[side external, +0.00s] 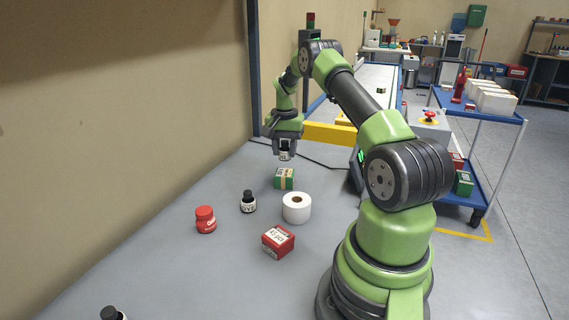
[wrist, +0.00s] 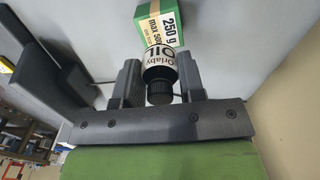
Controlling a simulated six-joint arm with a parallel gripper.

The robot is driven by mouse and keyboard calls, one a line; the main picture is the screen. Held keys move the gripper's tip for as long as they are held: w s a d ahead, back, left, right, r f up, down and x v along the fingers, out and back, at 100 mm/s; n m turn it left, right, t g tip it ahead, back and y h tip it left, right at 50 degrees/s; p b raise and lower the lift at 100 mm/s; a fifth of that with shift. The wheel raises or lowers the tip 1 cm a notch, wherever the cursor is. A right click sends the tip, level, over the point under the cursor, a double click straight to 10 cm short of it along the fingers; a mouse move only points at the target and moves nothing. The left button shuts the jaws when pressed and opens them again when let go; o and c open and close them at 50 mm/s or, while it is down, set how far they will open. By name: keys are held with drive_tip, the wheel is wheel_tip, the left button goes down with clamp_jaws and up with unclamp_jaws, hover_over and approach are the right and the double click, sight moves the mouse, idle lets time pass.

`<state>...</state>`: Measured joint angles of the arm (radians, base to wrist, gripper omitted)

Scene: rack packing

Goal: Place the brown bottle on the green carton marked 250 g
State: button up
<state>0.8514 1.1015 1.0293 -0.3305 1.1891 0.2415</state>
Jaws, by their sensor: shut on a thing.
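My gripper (side external: 286,146) is shut on a small bottle (side external: 284,155) and holds it above the table. In the wrist view, my gripper (wrist: 158,88) has a finger on each side of this bottle (wrist: 160,68), which has a black cap and a white label reading OIL. Its body colour is mostly hidden, so I cannot tell that it is brown. The green carton (side external: 284,179) stands on the table below the held bottle, apart from it. In the wrist view, the carton (wrist: 168,22) shows a pale label marked 250 g beyond the bottle.
A white roll (side external: 296,208), a dark bottle (side external: 248,202), a red jar (side external: 205,220) and a red carton (side external: 278,241) stand nearer on the table. Another dark bottle (side external: 112,314) is cut off at the bottom edge. The table left of the green carton is clear up to the wall.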

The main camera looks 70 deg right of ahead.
drive_tip(key=shift+f, duration=2.05)
drive_tip(key=shift+f, duration=0.1)
drive_tip(key=o, duration=0.9)
